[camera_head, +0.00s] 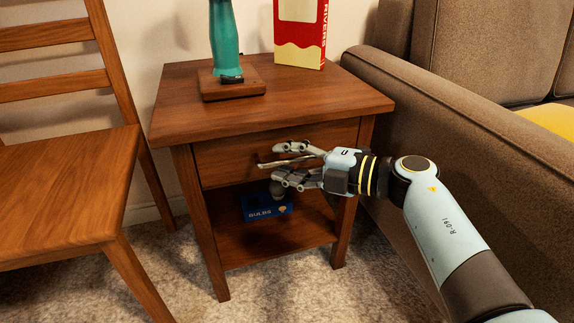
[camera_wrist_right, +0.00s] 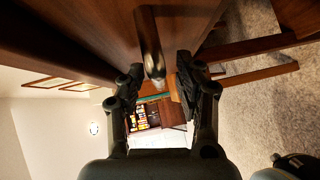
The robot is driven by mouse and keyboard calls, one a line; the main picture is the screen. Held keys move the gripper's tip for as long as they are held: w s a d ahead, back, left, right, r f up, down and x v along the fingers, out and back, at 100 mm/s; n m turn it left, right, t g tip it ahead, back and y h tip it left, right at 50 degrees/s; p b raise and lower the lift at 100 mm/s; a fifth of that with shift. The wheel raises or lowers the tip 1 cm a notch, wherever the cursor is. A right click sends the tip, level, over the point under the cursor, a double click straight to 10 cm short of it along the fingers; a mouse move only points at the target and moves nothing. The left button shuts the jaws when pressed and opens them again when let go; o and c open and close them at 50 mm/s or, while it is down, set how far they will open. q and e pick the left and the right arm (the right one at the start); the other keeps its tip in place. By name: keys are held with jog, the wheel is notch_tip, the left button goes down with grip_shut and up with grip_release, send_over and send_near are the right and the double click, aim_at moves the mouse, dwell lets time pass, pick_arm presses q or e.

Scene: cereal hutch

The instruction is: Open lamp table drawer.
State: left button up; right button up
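The wooden lamp table (camera_head: 290,112) stands in the middle of the head view. Its drawer (camera_head: 228,155) sits flush in the frame, closed. The drawer's bar handle (camera_head: 266,164) runs across the front and also shows in the right wrist view (camera_wrist_right: 149,40). My right gripper (camera_head: 282,163) comes from the right, with one finger above the handle and one below. In the wrist view its fingers (camera_wrist_right: 158,82) are spread apart, with the handle's end between them. I see no clear grip on it. My left gripper is not in view.
A teal lamp base (camera_head: 223,40) and a red box (camera_head: 300,52) stand on the tabletop. A blue box marked bulbs (camera_head: 262,208) lies on the lower shelf. A wooden chair (camera_head: 60,190) is at left, a brown sofa (camera_head: 470,120) close at right. Carpet (camera_head: 290,295) lies clear in front.

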jog(key=shift+a, duration=0.1)
jog(key=shift+c, duration=0.2)
grip_shut()
